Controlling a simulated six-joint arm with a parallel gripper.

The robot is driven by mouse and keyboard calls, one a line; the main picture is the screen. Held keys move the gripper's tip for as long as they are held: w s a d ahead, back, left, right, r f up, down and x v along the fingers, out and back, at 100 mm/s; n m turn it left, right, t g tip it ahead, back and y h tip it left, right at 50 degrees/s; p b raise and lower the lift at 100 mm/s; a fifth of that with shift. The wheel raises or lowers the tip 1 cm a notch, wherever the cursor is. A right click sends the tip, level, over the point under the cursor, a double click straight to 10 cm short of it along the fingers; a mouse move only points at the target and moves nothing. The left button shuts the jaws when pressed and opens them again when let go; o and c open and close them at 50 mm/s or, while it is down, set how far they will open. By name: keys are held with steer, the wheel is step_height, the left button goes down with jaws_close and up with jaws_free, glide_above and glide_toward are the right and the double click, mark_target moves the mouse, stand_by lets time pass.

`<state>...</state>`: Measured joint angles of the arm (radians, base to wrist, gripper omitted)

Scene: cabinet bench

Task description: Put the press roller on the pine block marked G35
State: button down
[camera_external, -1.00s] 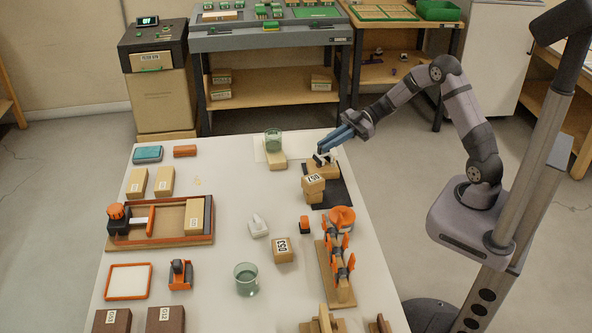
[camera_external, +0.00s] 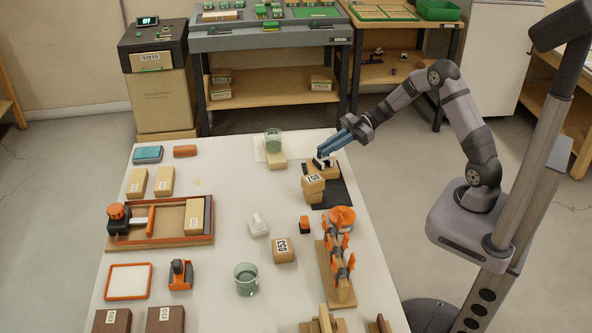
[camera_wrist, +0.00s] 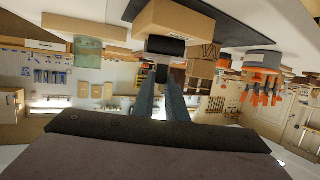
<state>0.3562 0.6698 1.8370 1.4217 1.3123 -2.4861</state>
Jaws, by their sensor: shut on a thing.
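My gripper (camera_external: 322,152) is shut on a dark roller-like thing with some white on it, which I take for the press roller (camera_external: 320,161). In the wrist view the roller shows as a dark body (camera_wrist: 165,46) between the fingertips (camera_wrist: 163,70). It is at the top of a pine block (camera_external: 326,172) at the far right of the table; I cannot tell whether it touches. In the wrist view, a pine block (camera_wrist: 174,18) is right beyond the roller. Its mark is not readable, so I cannot tell which block is G35.
Marked pine blocks (camera_external: 313,185) stand close in front, by a dark mat (camera_external: 341,193). An orange-pronged rack (camera_external: 341,275) is nearer.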

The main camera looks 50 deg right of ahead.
steer(key=shift+s+f+b, duration=0.2)
steer(key=shift+f+b, duration=0.25)
steer(key=shift+f, duration=0.2)
steer(key=c, duration=1.8)
jaws_free()
steer(key=shift+o, duration=0.2)
steer(key=shift+w, duration=0.2)
steer(key=shift+r, duration=0.3)
steer(key=r+p, duration=0.1)
steer(key=p, duration=0.1)
steer(key=shift+r+p, duration=0.15)
steer(key=shift+p, duration=0.2)
steer(key=b+v, duration=0.3)
steer(key=v, duration=0.9)
